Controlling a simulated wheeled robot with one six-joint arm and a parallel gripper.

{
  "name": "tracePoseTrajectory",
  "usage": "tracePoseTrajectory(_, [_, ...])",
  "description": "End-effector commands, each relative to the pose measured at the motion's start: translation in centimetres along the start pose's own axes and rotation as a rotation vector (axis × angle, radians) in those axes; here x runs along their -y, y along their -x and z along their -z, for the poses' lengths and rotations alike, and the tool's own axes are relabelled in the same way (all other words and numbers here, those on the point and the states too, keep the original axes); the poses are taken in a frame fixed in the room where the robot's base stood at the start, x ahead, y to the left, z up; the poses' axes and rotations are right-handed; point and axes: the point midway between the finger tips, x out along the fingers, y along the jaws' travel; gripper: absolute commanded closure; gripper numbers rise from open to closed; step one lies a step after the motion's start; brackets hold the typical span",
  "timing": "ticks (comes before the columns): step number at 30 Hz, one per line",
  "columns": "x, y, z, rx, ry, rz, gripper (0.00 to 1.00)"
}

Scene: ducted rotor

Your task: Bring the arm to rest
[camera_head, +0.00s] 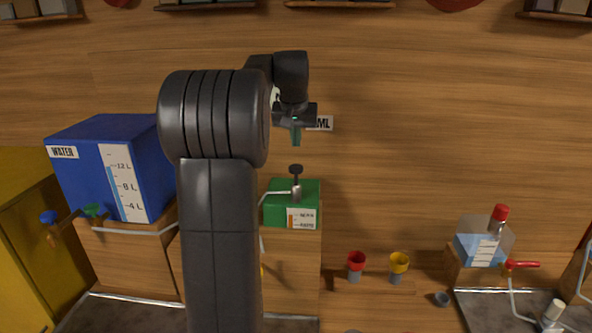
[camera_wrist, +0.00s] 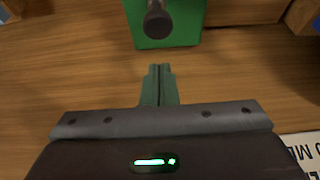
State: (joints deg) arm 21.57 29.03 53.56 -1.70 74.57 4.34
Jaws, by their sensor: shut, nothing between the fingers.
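My gripper (camera_head: 296,138) hangs from the raised arm in the head view, above the green box with the dark knob. In the wrist view the two green fingers (camera_wrist: 157,72) of my gripper are together with nothing between them. The fingertips are apart from the green box (camera_wrist: 185,30), which shows at the top of that view. My arm covers part of the middle of the head view.
A blue water tank (camera_head: 90,165) stands at the left on a wooden block. The green box (camera_head: 305,190) has a dark knob (camera_head: 296,170) on top.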

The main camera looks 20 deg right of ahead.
Motion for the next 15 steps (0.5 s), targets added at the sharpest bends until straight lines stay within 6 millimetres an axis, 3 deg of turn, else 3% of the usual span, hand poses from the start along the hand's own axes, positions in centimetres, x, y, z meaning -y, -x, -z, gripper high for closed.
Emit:
tracePoseTrajectory(6, [0.0,1.4,0.6,-0.001,0.0,0.0,1.0])
tracePoseTrajectory(15, [0.0,1.5,0.6,0.0,0.0,0.0,1.0])
